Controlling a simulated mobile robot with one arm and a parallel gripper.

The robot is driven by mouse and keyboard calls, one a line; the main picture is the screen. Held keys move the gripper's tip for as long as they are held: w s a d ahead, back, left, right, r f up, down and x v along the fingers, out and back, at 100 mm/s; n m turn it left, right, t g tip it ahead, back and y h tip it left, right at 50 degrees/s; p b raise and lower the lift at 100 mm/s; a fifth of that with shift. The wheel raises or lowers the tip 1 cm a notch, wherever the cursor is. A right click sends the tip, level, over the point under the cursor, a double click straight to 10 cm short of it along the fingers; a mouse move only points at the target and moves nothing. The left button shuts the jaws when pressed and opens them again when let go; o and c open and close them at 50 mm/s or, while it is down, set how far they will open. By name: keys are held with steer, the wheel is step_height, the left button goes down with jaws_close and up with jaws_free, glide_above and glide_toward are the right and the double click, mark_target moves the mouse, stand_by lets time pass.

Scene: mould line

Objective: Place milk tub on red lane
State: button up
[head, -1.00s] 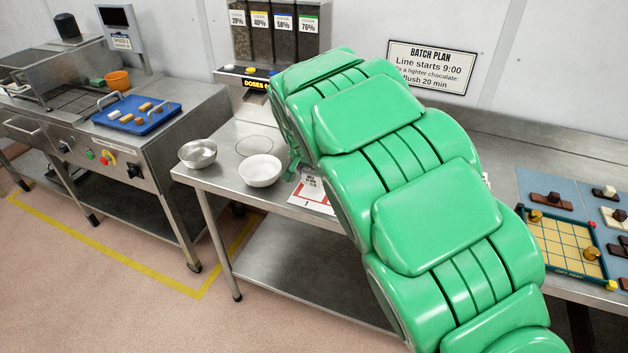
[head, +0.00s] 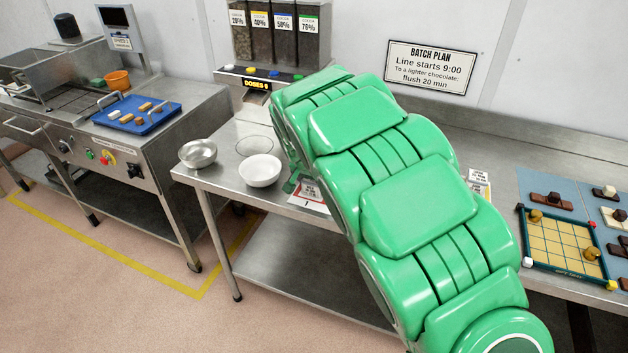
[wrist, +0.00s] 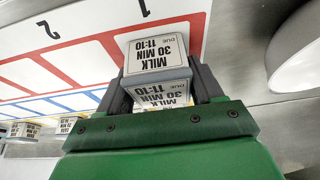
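The milk tub (wrist: 155,55) is a small block-shaped tub with a white label reading "MILK 30 MIN DUE 11:10" on its top and front. In the wrist view it sits between the two dark fingers of my gripper (wrist: 162,88), which is shut on it. In the head view my arm hides the tub and most of the board (head: 312,196).
A white bowl (wrist: 300,55) stands close to the right of my gripper in the wrist view; it also shows in the head view (head: 260,170). A metal bowl (head: 198,153) is beside it. Other labelled tubs (wrist: 70,125) stand further along the board. A gridded game tray (head: 565,240) lies at right.

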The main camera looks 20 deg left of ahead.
steer(key=o, duration=0.5)
steer(key=shift+c, duration=0.2)
steer(key=v, duration=1.2)
steer(key=shift+r, duration=0.2)
